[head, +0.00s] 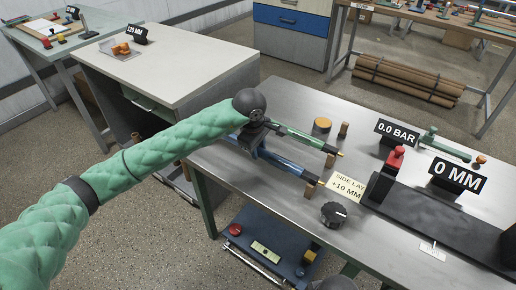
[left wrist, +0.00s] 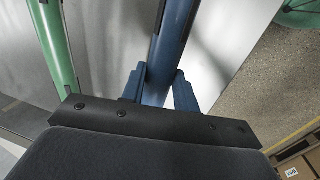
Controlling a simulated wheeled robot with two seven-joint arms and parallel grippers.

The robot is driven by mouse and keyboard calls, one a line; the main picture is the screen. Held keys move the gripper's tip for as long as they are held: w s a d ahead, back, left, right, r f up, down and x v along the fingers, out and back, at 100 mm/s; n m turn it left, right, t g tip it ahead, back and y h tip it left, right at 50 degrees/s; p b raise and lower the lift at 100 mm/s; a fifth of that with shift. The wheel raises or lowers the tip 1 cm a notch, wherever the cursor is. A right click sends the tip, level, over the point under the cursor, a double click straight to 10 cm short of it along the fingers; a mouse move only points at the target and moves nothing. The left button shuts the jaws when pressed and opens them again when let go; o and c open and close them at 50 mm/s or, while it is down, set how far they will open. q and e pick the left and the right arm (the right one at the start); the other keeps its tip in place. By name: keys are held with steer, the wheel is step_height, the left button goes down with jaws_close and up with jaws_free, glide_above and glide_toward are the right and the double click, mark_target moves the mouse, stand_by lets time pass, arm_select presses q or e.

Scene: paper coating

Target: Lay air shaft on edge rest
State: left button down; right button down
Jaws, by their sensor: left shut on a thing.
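My left gripper (head: 256,148) is over the near left part of the steel table (head: 275,93). In the left wrist view its two blue fingers (left wrist: 158,90) are shut on a blue shaft (left wrist: 174,38), one on each side. In the head view the blue shaft (head: 287,166) points right, its brass tip near a small wooden post (head: 309,189). A green shaft (head: 300,136) lies roughly parallel behind it, its tip by another wooden post (head: 330,160). It also shows in the left wrist view (left wrist: 57,45). I cannot tell which support is the edge rest.
A "SIDE LAY +10 MM" card (head: 346,185), a black knob (head: 335,214) and a dark slab (head: 440,222) are right of the shafts. An orange-topped cylinder (head: 322,125) stands behind them. A pale bench (head: 165,65) stands at left.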

arm_select(q)
steer(key=shift+f+b, duration=0.25)
steer(key=shift+b, duration=0.05)
steer(key=c, duration=1)
jaws_free()
steer(key=shift+f, duration=0.1)
step_height(320, 180, up, 8)
steer(key=s+b, duration=0.1)
steer(key=shift+s+a, duration=0.15)
steer(key=shift+a, duration=0.3)
steer(key=shift+f, duration=0.1)
